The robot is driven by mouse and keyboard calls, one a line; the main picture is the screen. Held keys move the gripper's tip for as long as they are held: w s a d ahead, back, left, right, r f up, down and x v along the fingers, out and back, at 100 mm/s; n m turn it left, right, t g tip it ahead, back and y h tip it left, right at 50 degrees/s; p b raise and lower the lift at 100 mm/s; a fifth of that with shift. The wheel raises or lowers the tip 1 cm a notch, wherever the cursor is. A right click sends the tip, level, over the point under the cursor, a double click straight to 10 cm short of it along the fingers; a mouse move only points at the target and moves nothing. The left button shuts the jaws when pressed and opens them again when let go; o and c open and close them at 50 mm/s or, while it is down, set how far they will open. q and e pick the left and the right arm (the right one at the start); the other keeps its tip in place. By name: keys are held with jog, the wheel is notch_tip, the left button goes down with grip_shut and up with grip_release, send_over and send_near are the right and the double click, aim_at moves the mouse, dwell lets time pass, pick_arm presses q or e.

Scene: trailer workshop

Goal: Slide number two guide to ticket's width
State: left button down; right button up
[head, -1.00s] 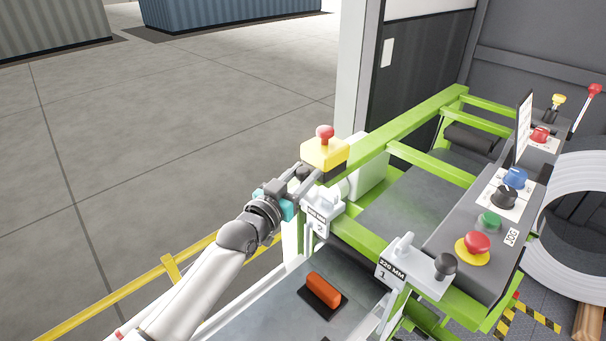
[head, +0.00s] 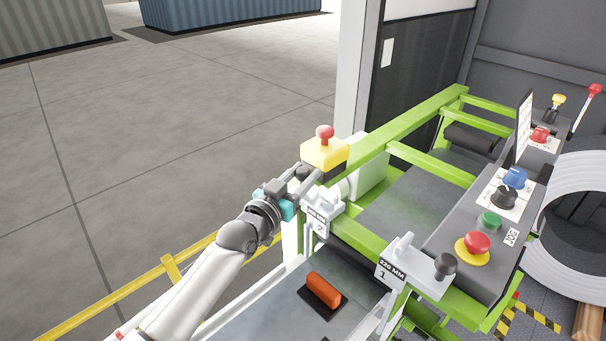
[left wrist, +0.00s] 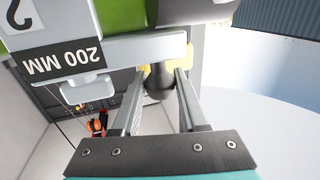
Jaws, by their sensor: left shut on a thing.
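The number two guide (head: 322,210) is a white block on the green frame. In the left wrist view its label (left wrist: 62,62) shows upside down and reads "200 MM" and "2". My left gripper (head: 309,175) is shut on the guide's black knob; the knob (left wrist: 158,82) sits between the two fingers in the left wrist view. The number one guide (head: 408,268), labelled "220 MM", stands nearer with its own black knob (head: 445,264). A white card (head: 523,130) stands on the control panel, perhaps the ticket; its print is too small to read. My right gripper is out of view.
A yellow box with a red button (head: 325,152) stands close behind my left gripper. The grey control panel (head: 465,215) with coloured buttons is at the right. An orange handle (head: 323,290) lies on the grey surface in front. A yellow rail (head: 130,294) runs at lower left.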

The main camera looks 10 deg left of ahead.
pick_arm(q)
jog(key=shift+w+a, duration=0.25)
jog(key=shift+a, duration=0.15)
jog(key=shift+w+a, duration=0.1)
jog(key=shift+a, duration=0.05)
jog(key=c, duration=0.7)
grip_release()
jog(key=v, duration=1.5)
jog(key=shift+s, duration=0.2)
